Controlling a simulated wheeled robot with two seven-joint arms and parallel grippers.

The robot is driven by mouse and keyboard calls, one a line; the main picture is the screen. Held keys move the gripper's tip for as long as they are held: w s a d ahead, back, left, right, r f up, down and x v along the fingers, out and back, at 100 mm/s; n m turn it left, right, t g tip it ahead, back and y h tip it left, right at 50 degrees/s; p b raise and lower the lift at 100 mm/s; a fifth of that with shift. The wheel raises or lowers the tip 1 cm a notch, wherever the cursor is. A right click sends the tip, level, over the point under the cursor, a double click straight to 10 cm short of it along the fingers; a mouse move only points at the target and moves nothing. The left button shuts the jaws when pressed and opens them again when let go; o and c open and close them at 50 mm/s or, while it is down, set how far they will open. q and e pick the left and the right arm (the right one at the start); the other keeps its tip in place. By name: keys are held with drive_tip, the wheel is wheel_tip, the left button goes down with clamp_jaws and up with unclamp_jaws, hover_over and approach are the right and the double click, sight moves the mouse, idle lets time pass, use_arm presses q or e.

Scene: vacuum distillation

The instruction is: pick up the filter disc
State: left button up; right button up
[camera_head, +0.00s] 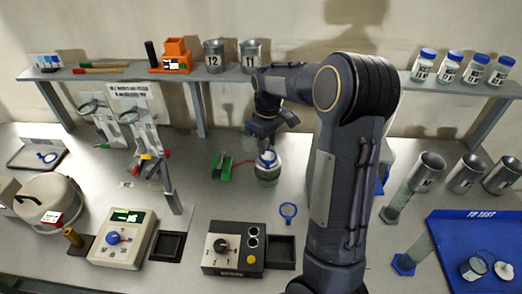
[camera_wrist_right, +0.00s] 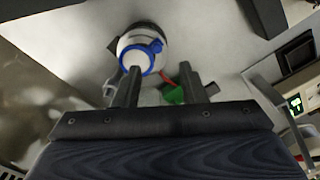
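A white disc with a blue rim and a small blue tab (camera_wrist_right: 139,54) sits on top of a round, pale vessel; it also shows in the head view (camera_head: 267,158). I take it for the filter disc, but cannot be sure. My right gripper (camera_head: 267,143) is just above and behind the vessel, with its fingers pointing down. In the wrist view, its two fingers (camera_wrist_right: 163,78) are apart with nothing held between them; the left finger overlaps the disc's lower edge. I cannot tell whether it touches. My left gripper is not in view.
A green item (camera_head: 223,167) lies left of the vessel. A black control box (camera_head: 233,250) stands at the front. A shelf (camera_head: 210,76) runs behind my arm.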

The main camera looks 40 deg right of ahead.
sight(268, 161)
wheel_tip(268, 161, down, 3)
drive_tip(key=shift+d+f, duration=0.15)
wheel_tip(268, 161, down, 5)
drive_tip(key=b, duration=0.3)
drive_tip(key=shift+d+r, duration=0.1)
drive_tip(key=shift+r, duration=0.2)
clamp_jaws()
